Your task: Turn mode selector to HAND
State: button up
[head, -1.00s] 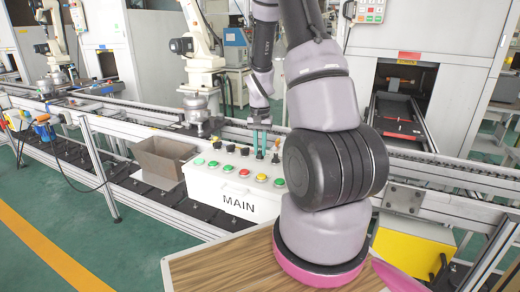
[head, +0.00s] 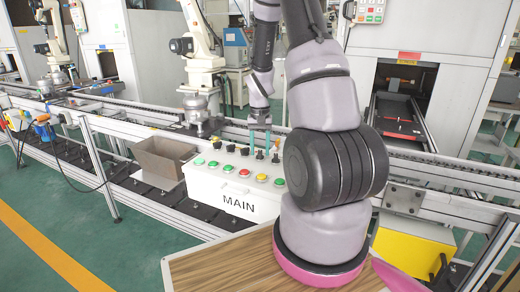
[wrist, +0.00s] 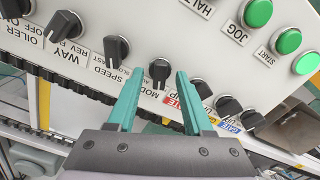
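The white control box marked MAIN (head: 238,205) shows in the head view with a row of black selector knobs along its top. In the wrist view the mode selector (wrist: 160,70) is a black knob with a light pointer line, above a partly covered MODE label. Which position it is set to cannot be told. My gripper (wrist: 158,78) has two teal fingers, spread apart, with the mode selector between their tips in the picture. Contact with the knob is not visible. In the head view my gripper (head: 260,150) is over the knob row, fingers pointing down.
The speed knob (wrist: 116,48) and the way knob (wrist: 62,26) are left of the fingers. Another black knob (wrist: 202,88) lies close beside the right finger. Green buttons (wrist: 258,13) are at the upper right. An open bin (head: 160,160) stands left of the box.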

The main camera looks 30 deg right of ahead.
notch_tip(320, 180, up, 11)
dwell(0.7)
dwell(0.6)
notch_tip(320, 180, up, 8)
jog(key=r+t, duration=0.1)
jog(key=t, duration=0.1)
send_over(260, 152)
jog(key=s+a, duration=0.3)
jog(key=a, duration=0.1)
jog(key=s+a+r+t, duration=0.1)
jog(key=s+a+r, duration=0.2)
jog(key=s+r, duration=0.15)
jog(key=s+a+r+n+t+y, duration=0.1)
jog(key=s+a+r+t, duration=0.3)
jog(key=s, duration=0.8)
jog(key=shift+a+r+y, duration=0.5)
jog(key=shift+a+r, duration=0.55)
jog(key=shift+r, duration=1.2)
